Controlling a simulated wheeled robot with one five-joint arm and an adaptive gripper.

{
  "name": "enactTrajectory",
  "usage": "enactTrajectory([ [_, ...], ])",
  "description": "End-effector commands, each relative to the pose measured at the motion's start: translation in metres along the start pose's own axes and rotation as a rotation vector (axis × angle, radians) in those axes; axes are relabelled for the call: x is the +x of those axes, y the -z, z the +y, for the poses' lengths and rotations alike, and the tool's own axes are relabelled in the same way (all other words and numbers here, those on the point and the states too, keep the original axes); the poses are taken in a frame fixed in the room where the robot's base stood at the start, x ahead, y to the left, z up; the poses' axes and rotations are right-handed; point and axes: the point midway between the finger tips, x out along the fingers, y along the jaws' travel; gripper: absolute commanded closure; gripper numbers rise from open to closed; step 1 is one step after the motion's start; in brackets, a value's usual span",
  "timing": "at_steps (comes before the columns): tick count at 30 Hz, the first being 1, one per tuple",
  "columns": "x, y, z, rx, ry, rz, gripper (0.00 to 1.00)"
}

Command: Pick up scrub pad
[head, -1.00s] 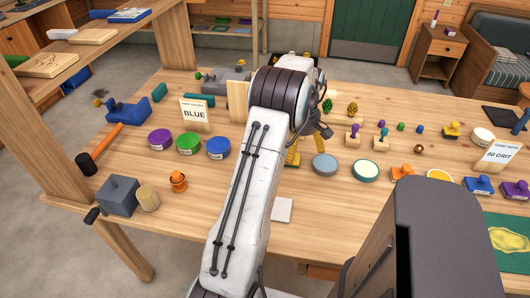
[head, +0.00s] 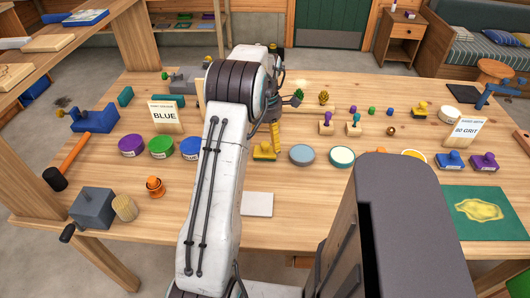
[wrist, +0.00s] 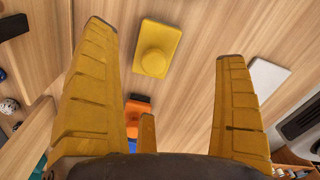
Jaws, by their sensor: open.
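Nothing is labelled as the scrub pad. A yellow block with a round knob (head: 264,152) lies flat on the table beside my arm. It also shows in the wrist view (wrist: 157,48), between and beyond my fingertips, with no finger touching it. A flat white pad (head: 257,204) lies nearer the table's front edge; it shows at the right of the wrist view (wrist: 267,77). My gripper (wrist: 160,40) has yellow fingers spread wide, with nothing between them. In the head view my arm hides most of my gripper (head: 275,136).
On the wooden table (head: 330,205) stand round tins, including a green one (head: 161,147), to the left. A grey-blue disc (head: 302,155) is right of the yellow block. An orange knobbed thing (head: 155,187) and a grey block (head: 92,208) stand front left.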

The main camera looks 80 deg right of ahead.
Motion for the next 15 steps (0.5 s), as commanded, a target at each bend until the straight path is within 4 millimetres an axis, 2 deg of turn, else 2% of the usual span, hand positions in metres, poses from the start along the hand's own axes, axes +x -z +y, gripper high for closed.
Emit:
enactTrajectory([
  [11,0.027,0.000,0.002,-0.022,0.002,0.002,0.09],
  [15,0.044,0.000,0.005,-0.022,0.003,0.003,0.09],
])
